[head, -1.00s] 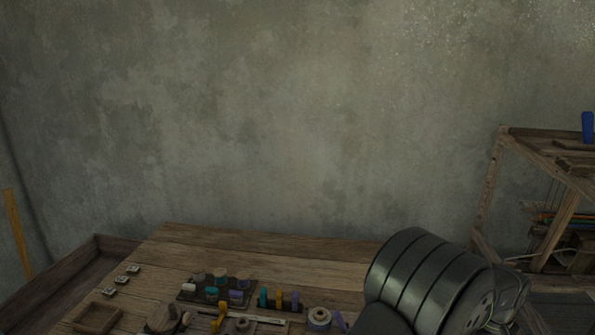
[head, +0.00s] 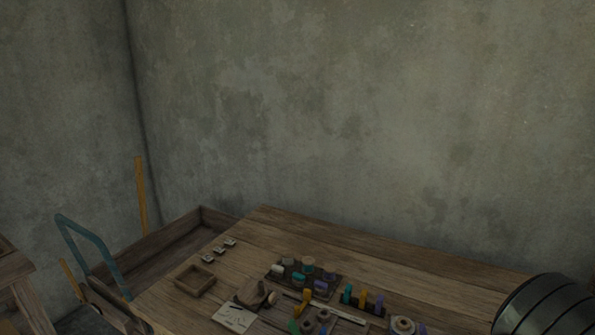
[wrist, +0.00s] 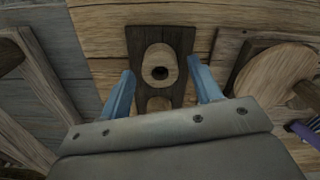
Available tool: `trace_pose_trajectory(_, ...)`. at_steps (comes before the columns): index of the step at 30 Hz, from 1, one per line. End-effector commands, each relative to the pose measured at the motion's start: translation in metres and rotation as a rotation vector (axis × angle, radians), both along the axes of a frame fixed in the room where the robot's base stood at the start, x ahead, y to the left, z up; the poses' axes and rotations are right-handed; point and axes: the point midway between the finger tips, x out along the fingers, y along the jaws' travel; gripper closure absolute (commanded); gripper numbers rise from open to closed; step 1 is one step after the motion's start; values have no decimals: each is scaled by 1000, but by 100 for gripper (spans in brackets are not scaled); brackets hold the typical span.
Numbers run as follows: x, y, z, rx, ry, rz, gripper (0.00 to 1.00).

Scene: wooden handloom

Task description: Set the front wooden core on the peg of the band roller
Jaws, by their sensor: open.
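In the wrist view my gripper (wrist: 160,68) is open, its two blue fingers pointing down on either side of a pale wooden core (wrist: 161,64) with a dark hole in its top. The core stands on a dark wooden plate (wrist: 138,42); I cannot tell whether the fingers touch it. A second core (wrist: 158,104) is partly hidden by my gripper's body. A round wooden disc with a rod (wrist: 262,80) lies to the right; it may be the band roller, and its peg is not clear. In the head view the cores (head: 323,315) look small, and my gripper is out of frame.
In the head view, a rack of coloured spools (head: 307,273), upright coloured pieces (head: 363,299), a ringed spool (head: 402,325) and a small empty tray (head: 195,280) crowd the wooden table (head: 400,262). The back of the table is clear.

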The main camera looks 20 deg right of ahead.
Motion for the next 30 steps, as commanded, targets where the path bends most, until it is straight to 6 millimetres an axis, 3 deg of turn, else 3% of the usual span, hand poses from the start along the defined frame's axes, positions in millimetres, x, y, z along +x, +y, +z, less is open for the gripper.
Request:
trace_pose_trajectory(2, 0, 0, 0, 0, 0, 0, 46)
trace_pose_trajectory(7, 0, 0, 0, 0, 0, 0, 77)
trace_pose_trajectory(17, 0, 0, 5, -1, 0, 0, 78)
trace_pose_trajectory(30, 0, 0, 38, -1, 0, 0, 78)
